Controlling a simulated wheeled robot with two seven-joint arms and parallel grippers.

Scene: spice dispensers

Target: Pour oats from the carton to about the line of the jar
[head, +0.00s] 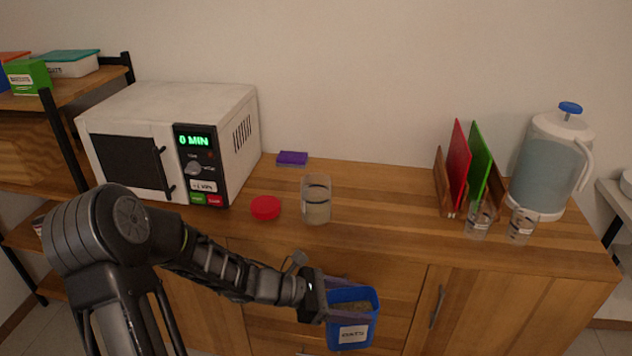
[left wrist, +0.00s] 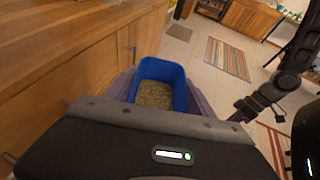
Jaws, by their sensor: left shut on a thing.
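The blue carton (head: 353,331) has a white label and an open top, with oats inside. In the head view it hangs in front of the cabinet, below the counter's front edge, about upright. My left gripper (head: 338,292) is shut on the carton. In the left wrist view the carton (left wrist: 161,70) shows between the purple-grey fingers, with oats in its lower part. The clear jar (head: 316,205) stands on the counter near its front edge, with a pale content or band in its lower part. A red lid (head: 265,208) lies left of the jar. My right gripper is not seen.
A white microwave (head: 170,140) stands left of the lid, and a purple sponge (head: 292,158) lies behind the jar. A rack with red and green boards (head: 470,165), two small glasses (head: 478,222) and a water dispenser (head: 552,165) stand at right. The counter between jar and rack is clear.

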